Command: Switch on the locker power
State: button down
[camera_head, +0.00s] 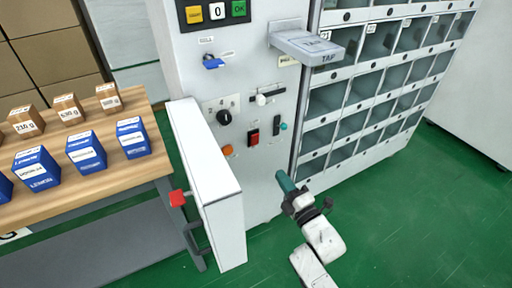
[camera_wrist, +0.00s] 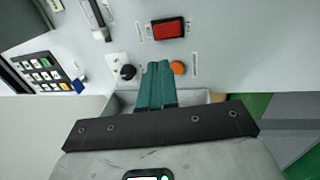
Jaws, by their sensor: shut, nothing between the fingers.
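The white locker panel (camera_head: 190,80) carries a red rocker switch (camera_head: 253,137) in a black frame, a black rotary knob (camera_head: 224,117), an orange button (camera_head: 227,150), a slider with a white handle (camera_head: 262,98) and a dark strip with a teal knob (camera_head: 283,127). I cannot tell which one is the locker power. My gripper (camera_head: 285,180) has teal fingers, shut and empty, low in front of the panel and below the controls. In the wrist view, the fingers (camera_wrist: 158,66) point toward the panel, with the red switch (camera_wrist: 168,28) beyond the tips and the orange button (camera_wrist: 178,67) beside them.
An open white door (camera_head: 207,180) juts out left of the controls. A wooden table (camera_head: 75,160) with blue and brown boxes stands left. A TAP shelf (camera_head: 308,45) sticks out above. Open compartments (camera_head: 375,85) fill the right.

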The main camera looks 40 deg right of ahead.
aim_at(255, 137)
jog(key=x, duration=1.4)
jog(key=p, duration=0.1)
jog(key=r+p, duration=0.1)
jog(key=p, duration=0.1)
jog(key=shift+w+g, duration=0.3)
jog(key=shift+g, duration=0.1)
jog(key=shift+f, duration=0.25)
